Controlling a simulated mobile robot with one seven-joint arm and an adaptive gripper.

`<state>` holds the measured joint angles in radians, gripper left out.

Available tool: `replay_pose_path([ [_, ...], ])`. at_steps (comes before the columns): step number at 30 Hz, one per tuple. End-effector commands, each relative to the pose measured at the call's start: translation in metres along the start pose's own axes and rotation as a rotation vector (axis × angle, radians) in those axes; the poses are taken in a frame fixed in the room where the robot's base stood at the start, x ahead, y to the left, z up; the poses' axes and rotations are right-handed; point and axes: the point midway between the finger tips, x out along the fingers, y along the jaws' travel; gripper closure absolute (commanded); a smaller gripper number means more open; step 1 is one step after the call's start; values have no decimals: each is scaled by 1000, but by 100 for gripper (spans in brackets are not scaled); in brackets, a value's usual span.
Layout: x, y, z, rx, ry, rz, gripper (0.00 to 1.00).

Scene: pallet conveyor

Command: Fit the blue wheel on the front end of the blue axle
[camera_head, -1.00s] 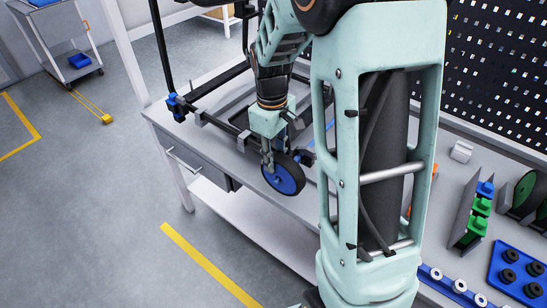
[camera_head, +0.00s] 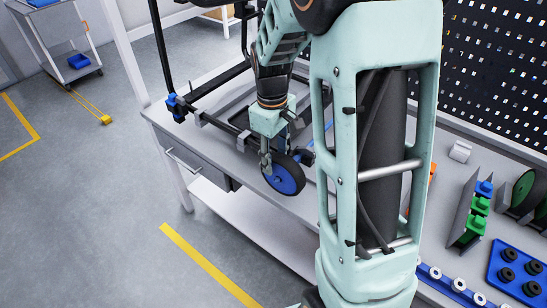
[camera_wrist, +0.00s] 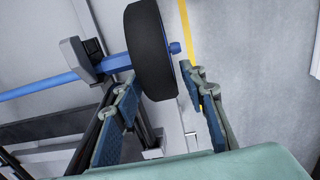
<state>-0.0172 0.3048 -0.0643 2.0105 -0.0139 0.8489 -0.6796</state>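The wheel, with a black tyre and blue hub (camera_head: 285,180), stands upright at the table's front edge. In the wrist view its tyre (camera_wrist: 152,50) is seen nearly edge-on. The blue axle (camera_wrist: 38,88) runs in from the left through a dark grey support to the wheel. A short blue end (camera_wrist: 175,47) sticks out beyond the wheel's right face, so the wheel sits around the axle. My gripper (camera_head: 270,158) is at the tyre. In the wrist view its fingers (camera_wrist: 158,78) are spread on either side of the tyre, with a narrow gap on the right.
The dark grey support (camera_wrist: 80,60) stands close to the wheel's left side. A black frame lies on the table (camera_head: 215,150). Blue and green parts (camera_head: 482,200) and a blue tray (camera_head: 520,272) are at the right. Open floor lies in front of the table.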

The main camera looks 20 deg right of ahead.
Motion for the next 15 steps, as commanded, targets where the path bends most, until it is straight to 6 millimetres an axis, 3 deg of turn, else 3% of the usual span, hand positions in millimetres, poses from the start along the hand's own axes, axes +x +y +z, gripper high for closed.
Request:
replay_pose_path([
  [1, -5, 18, -1, 17, 19, 31, 54],
  [5, -12, 17, -2, 17, 20, 31, 54],
  [15, -64, 6, 0, 13, 17, 30, 54],
])
